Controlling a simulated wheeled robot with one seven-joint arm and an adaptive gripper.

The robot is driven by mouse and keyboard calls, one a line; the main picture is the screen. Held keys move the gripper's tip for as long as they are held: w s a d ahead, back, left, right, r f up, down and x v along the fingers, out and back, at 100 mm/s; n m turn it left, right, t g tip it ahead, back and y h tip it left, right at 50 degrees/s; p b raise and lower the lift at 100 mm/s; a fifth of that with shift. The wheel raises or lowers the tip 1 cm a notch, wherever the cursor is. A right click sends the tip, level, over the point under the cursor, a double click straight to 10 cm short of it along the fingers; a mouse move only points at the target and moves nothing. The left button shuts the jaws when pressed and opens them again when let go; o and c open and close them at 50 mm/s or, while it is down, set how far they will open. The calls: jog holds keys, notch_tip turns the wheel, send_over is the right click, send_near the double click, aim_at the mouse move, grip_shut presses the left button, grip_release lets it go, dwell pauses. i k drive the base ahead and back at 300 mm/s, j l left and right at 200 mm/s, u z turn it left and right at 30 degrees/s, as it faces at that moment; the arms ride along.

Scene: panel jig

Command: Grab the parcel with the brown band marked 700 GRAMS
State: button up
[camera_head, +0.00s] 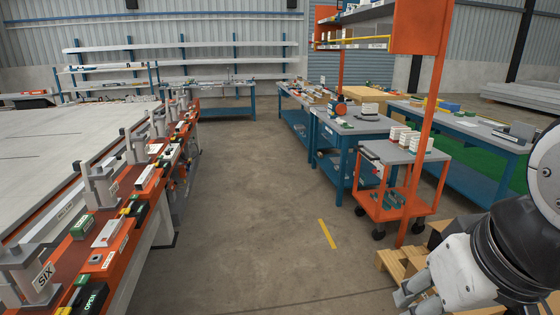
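I cannot make out a parcel with a brown band or the words 700 GRAMS in the head view. Several small white boxes (399,134) stand on the grey top of an orange cart right of the middle. Their markings are too small to read. My gripper (412,296) is at the bottom right, well in front of the cart and apart from the boxes. Its fingers are partly cut off by the bottom edge, and whether they are open or shut is unclear.
The orange cart (393,205) stands beside blue workbenches (345,150) and an orange rack post (428,130). A long jig bench (125,225) runs along the left. The concrete aisle (250,220) between is clear.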

aim_at(405, 138)
jog(key=i, duration=1.9)
jog(key=i+z, duration=0.15)
jog(key=i, duration=0.3)
jog(key=i+z, duration=0.2)
jog(key=i, duration=0.3)
jog(key=i+j+z, duration=0.15)
jog(key=i, duration=0.3)
jog(key=i+j+z, duration=0.2)
jog(key=i, duration=0.25)
jog(key=i+j+z, duration=0.6)
jog(key=z, duration=0.15)
jog(key=i+j+z, duration=0.35)
jog(key=j, duration=0.1)
